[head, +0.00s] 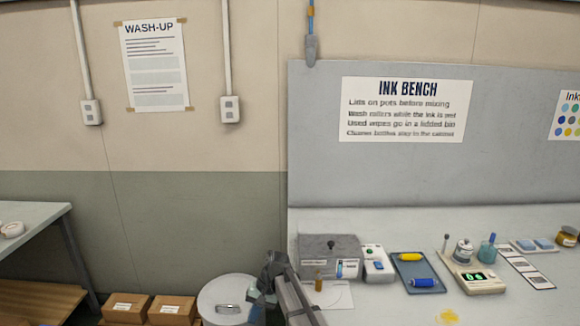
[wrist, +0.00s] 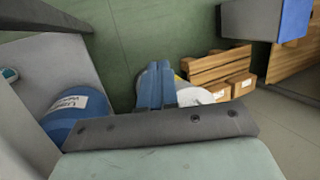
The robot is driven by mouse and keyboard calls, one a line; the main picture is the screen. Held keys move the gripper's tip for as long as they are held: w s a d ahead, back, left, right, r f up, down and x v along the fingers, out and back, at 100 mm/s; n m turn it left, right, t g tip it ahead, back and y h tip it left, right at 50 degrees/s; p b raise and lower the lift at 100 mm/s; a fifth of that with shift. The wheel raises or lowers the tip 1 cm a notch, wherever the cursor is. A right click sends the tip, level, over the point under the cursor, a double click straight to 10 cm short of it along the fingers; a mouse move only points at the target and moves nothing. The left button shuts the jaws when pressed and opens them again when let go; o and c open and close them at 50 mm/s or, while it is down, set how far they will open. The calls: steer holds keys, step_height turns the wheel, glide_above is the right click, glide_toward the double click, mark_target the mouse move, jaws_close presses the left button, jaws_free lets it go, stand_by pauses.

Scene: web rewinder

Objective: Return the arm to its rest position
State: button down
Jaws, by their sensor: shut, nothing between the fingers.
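My gripper (wrist: 156,88) shows in the wrist view, its two blue fingers side by side and shut with nothing between them. In the head view, part of my arm (head: 292,298) shows at the bottom middle, in front of the left end of the ink bench. The fingers are hard to make out there.
A round lidded bin (head: 226,292) stands beside the arm, with cardboard boxes (head: 172,309) left of it. The ink bench (head: 390,306) holds a grey box (head: 329,250), a blue tray (head: 433,265) and a scale (head: 473,280). A blue drum (wrist: 62,122) shows in the wrist view.

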steer(key=s+a+f+m+g, duration=0.1)
steer(key=s+a+f+g, duration=0.2)
steer(key=s+f, duration=0.6)
steer(key=s+a+f+m+g, duration=0.2)
steer(key=s+f, duration=0.3)
steer(key=s, duration=0.9)
steer(key=s+a+f+m+g, duration=0.1)
steer(key=s+a+f+g, duration=0.2)
steer(key=s+f, duration=0.6)
steer(key=s+d+f+n+t+h, duration=0.1)
steer(key=s+d+f, duration=0.2)
steer(key=d, duration=0.9)
steer(key=s+d+f+n+t+h, duration=0.1)
steer(key=s+d, duration=0.5)
steer(key=d, duration=0.6)
steer(key=s+d+f+n+t+h, duration=0.1)
steer(key=s+d+f, duration=0.4)
steer(key=d, duration=0.7)
steer(key=shift+d+f+n+t+h, duration=0.3)
steer(key=shift+d+t+h, duration=0.1)
steer(key=shift+h, duration=0.4)
